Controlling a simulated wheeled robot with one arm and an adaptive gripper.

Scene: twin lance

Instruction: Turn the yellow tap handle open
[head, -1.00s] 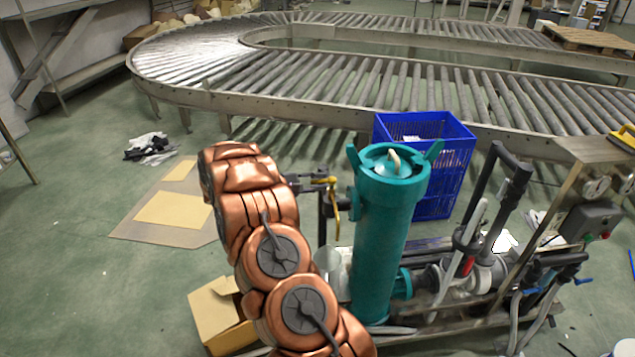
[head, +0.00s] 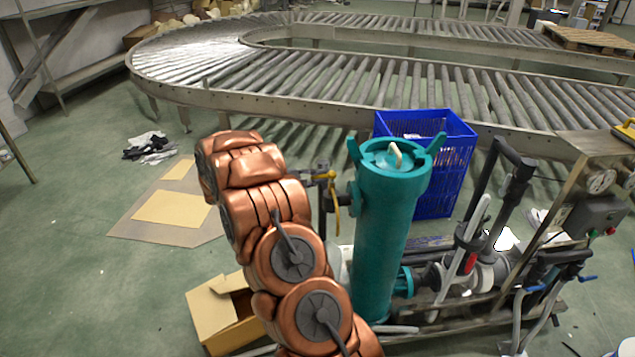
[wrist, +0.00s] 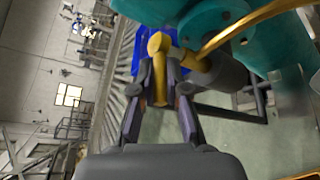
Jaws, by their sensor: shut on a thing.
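The yellow tap handle (wrist: 158,70) is between the two dark fingers of my gripper (wrist: 162,92) in the wrist view; its rounded end shows just past the fingertips. A curved yellow bar (wrist: 240,28) runs off to the upper right from near the tap. In the head view, the small yellow tap (head: 333,185) sits at the left side of the teal cylinder (head: 385,240), its curved part hanging down. My gripper (head: 322,174) is at the top of the tap, shut on the handle. Fine contact is too small to tell in the head view.
A blue crate (head: 445,150) stands behind the cylinder, in front of the roller conveyor (head: 400,90). Pipes and gauges (head: 600,181) are at the right. An open cardboard box (head: 220,318) lies left of my arm.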

